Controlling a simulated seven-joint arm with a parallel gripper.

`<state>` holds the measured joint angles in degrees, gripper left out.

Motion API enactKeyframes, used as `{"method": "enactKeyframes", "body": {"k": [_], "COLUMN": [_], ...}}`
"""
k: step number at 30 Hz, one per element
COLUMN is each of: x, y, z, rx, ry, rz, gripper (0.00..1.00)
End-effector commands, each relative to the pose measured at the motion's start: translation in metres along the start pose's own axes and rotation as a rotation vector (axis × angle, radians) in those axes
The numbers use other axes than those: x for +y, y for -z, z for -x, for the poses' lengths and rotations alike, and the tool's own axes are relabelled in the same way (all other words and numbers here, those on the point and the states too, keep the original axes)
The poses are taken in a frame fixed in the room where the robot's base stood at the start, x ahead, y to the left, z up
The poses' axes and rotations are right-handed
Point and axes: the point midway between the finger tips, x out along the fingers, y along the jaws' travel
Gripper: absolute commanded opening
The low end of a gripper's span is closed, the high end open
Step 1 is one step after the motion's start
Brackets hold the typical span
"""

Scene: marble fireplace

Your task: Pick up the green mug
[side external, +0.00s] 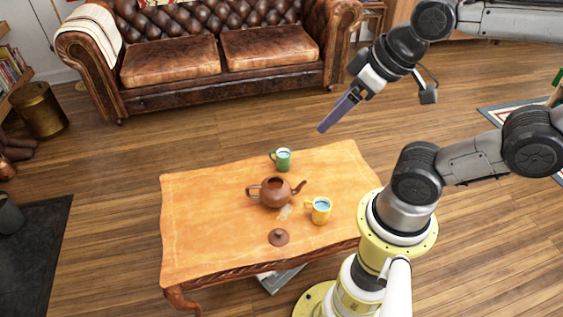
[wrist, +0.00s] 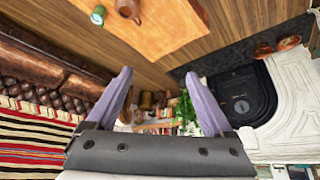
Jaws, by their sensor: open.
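The green mug (side external: 281,159) stands upright near the back edge of the wooden table (side external: 200,220), with its handle to the left in the side external view. It also shows at the top left of the wrist view (wrist: 98,14). My gripper (side external: 322,128) is in the air, above and to the right of the mug in the side external view, apart from it. In the wrist view its two purple fingers (wrist: 157,85) are spread with nothing between them.
A brown teapot (side external: 275,192) stands just in front of the green mug. The table's left half is clear. A leather sofa (side external: 205,55) stands behind.

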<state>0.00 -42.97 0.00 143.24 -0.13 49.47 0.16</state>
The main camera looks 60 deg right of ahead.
Motion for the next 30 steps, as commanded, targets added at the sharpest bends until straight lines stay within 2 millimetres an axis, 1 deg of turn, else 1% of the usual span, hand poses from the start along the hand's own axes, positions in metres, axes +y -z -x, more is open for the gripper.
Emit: {"method": "enactKeyframes", "body": {"k": [2,5,6,7,8,9,11,12,14,15,16,18,20,21,23,24,26,27,29,30], "x": [0.003,0.011,0.014,0.015,0.017,0.021,0.026,0.030,0.038,0.043,0.047,0.058,0.069,0.077,0.089,0.098,0.113,0.123,0.140,0.151], "y": [0.017,0.060,0.081,0.098,0.114,0.137,0.172,0.195,0.231,0.253,0.269,0.303,0.328,0.342,0.360,0.370,0.381,0.386,0.390,0.391], "z": [0.002,0.016,0.024,0.028,0.032,0.036,0.041,0.042,0.040,0.036,0.033,0.020,0.005,-0.008,-0.028,-0.043,-0.067,-0.085,-0.112,-0.131], "rx": [0.072,0.239,0.310,0.359,0.402,0.456,0.533,0.580,0.643,0.678,0.703,0.750,0.783,0.800,0.821,0.832,0.845,0.851,0.857,0.860], "ry": [-0.015,-0.055,-0.074,-0.088,-0.102,-0.123,-0.156,-0.179,-0.213,-0.232,-0.244,-0.268,-0.282,-0.287,-0.290,-0.288,-0.283,-0.275,-0.261,-0.249], "rz": [0.011,0.049,0.071,0.089,0.107,0.130,0.166,0.191,0.233,0.261,0.282,0.332,0.374,0.399,0.437,0.460,0.490,0.509,0.533,0.546], "gripper": [0.86,0.86,0.86,0.86,0.86,0.86,0.86,0.86,0.86,0.86,0.86,0.86,0.86,0.86,0.86,0.86,0.86,0.86,0.86,0.86]}}
